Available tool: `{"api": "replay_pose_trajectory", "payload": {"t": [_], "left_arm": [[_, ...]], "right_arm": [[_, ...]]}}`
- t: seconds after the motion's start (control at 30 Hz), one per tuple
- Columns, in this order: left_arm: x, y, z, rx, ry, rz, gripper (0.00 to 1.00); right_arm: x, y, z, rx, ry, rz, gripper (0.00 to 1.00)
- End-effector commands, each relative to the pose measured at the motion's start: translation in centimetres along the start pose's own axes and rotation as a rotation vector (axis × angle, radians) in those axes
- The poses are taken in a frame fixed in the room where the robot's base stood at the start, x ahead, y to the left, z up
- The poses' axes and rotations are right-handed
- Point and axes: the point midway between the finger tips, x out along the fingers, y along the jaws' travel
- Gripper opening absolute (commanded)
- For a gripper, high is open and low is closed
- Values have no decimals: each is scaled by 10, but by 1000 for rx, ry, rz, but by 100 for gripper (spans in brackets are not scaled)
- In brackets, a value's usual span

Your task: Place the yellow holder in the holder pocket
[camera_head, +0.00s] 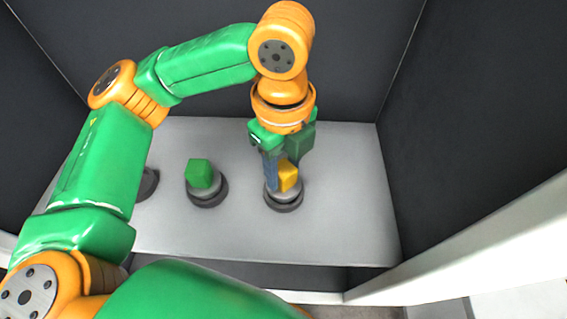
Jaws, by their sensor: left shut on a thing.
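The yellow holder (289,177) is a small block at the right round base (284,205), a grey and dark stepped disc on the table. My left gripper (279,172) points down over this base and is shut on the yellow holder. The gripper fingers hide part of the holder. I cannot tell whether the holder touches the base or is just above it. The pocket itself is not clearly visible. My right gripper is not in view.
A green block (199,173) sits on a second round base (208,194) to the left. A third dark base (149,184) is partly hidden behind my left arm. The grey table (340,190) is clear on the right. Dark walls stand behind and at the sides.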

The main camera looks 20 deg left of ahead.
Motion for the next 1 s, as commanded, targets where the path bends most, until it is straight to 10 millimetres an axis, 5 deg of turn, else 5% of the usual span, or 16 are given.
{"api": "replay_pose_trajectory", "payload": {"t": [0.13,0.17,0.27,0.67,1.0], "left_arm": [[1,0,0,0,0,-1,0],[2,0,0,0,0,1,45],[2,0,0,0,0,0,72],[-9,-1,0,-2,1,-1,72],[-97,-1,0,-4,-2,-3,72]], "right_arm": [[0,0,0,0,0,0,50],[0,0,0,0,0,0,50],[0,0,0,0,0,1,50],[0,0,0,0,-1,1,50],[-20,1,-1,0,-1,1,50]]}}
